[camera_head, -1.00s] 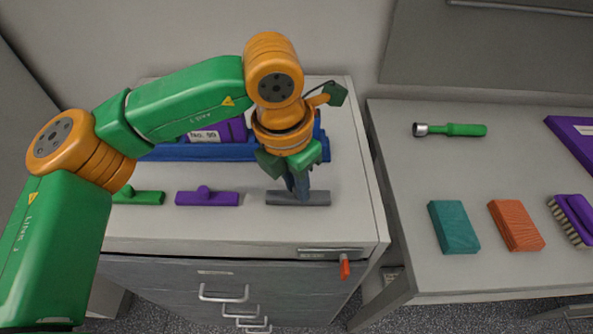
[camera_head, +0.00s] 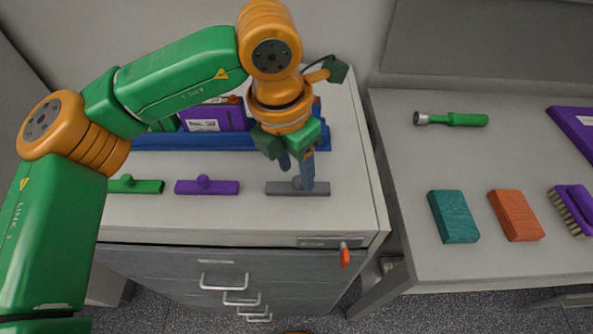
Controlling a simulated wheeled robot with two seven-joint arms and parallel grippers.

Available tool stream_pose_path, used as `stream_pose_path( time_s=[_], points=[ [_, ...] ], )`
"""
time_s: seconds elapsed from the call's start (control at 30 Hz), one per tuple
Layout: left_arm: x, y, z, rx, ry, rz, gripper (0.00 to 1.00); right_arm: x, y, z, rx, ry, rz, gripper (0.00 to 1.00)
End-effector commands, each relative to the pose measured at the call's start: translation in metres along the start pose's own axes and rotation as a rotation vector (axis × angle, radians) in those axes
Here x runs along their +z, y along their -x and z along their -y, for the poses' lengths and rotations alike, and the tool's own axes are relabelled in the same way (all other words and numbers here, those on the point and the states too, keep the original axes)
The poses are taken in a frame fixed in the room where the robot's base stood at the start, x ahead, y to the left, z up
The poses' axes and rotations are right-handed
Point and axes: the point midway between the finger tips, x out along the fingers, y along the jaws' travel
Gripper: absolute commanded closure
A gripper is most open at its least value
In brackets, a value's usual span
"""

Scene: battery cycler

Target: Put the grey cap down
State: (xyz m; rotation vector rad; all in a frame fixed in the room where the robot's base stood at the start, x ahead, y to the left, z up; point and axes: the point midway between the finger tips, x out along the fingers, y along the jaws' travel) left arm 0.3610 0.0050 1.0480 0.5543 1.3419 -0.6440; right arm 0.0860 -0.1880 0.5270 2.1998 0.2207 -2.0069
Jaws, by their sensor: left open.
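The grey cap (camera_head: 286,189) is a flat bar with a small knob and lies on the cabinet top near its front right edge. My left gripper (camera_head: 297,180) is just above and behind it, fingers pointing down and apart. One finger overlaps the cap in the picture, near its knob; I cannot tell whether it touches. My right gripper does not show.
A purple cap (camera_head: 206,187) and a green cap (camera_head: 136,186) lie to the left in the same row. A blue tray (camera_head: 240,140) with purple and green blocks stands behind. A bench on the right holds a flashlight (camera_head: 452,119), two sponges and a brush.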

Motion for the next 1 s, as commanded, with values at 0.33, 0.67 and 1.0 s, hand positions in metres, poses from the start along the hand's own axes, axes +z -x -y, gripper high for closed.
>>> stream_pose_path(
  time_s=[0.33,0.67,1.0],
  points=[
    [0.000,0.088,0.000,0.001,0.000,0.003,0.49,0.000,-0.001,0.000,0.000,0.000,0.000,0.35],
    [-0.001,0.102,0.000,-0.001,-0.001,0.000,0.49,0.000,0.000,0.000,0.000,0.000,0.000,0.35],
    [0.002,0.118,0.000,0.000,-0.001,0.000,0.49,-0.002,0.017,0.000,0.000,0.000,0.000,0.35]
  ],
)
